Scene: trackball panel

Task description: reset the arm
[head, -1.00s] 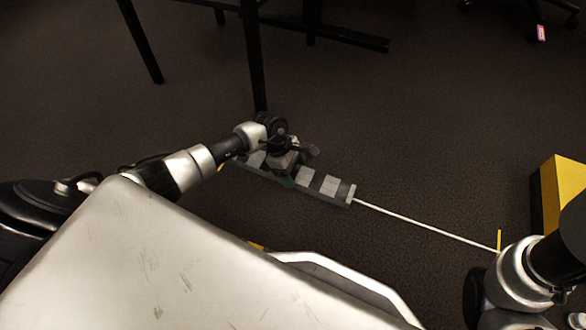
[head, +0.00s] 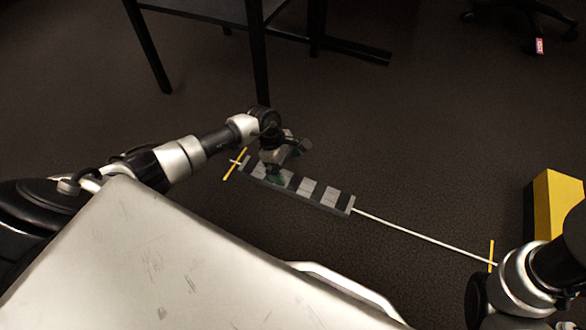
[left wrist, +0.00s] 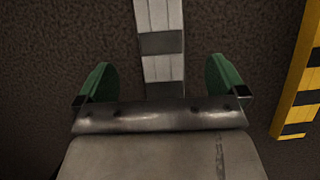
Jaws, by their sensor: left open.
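My left arm comes in from the left. Its gripper (head: 276,177) is above the left part of a grey bar with pale and dark bands (head: 317,194). In the left wrist view, the two green fingers of the gripper (left wrist: 160,70) are wide apart and empty. The banded bar (left wrist: 161,68) runs up the picture between them, and neither finger is seen touching it. The near part of the bar is hidden behind the gripper's body. My right arm (head: 525,275) shows at the lower right, but its gripper is out of view.
A thin white rod (head: 425,234) runs from the bar toward my right arm. Thin yellow strips stand near the left end (head: 235,165) and right end (head: 491,256). A yellow box (head: 562,204) is at the right, and dark table legs (head: 255,55) are behind. A yellow-black strip (left wrist: 300,75) is at right.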

